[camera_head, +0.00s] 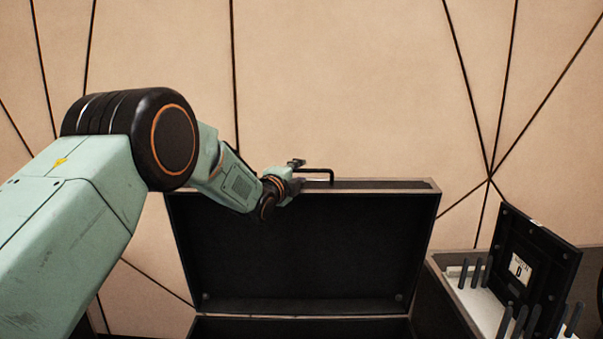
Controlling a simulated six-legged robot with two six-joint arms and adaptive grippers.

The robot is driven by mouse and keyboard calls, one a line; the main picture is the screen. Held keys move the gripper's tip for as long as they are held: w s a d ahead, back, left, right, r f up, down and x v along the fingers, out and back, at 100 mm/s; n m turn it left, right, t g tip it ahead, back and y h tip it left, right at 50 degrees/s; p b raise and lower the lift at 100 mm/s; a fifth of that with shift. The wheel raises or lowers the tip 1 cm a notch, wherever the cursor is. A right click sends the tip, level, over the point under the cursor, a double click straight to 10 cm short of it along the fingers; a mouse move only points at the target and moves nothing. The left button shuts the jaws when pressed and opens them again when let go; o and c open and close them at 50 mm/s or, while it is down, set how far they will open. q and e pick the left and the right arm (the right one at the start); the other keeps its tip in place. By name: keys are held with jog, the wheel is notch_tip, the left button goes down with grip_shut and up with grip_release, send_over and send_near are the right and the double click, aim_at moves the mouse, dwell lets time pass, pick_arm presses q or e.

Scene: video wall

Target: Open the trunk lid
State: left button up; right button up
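The trunk lid (310,245) stands raised, with its dark inner face toward me and a lighter rim around it. A black handle (318,171) sticks up from the lid's top edge. The dark trunk body (300,327) shows only as a strip at the bottom of the view. My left gripper (297,172) is at the top edge of the lid, just left of the handle. It is small and partly hidden by its own wrist, so I cannot tell whether its fingers are open or touch the handle. My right gripper is out of view.
To the right stands a case (440,275) with upright dark rods (477,272) in a white insert. A black panel (537,265) with a white label marked D leans up there. A beige panelled wall (340,80) with dark seams is behind.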

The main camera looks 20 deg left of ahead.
pick_arm(q)
jog(key=shift+w+d+f, duration=0.1)
jog(key=shift+w+d, duration=0.05)
jog(key=shift+w, duration=1.1)
grip_shut()
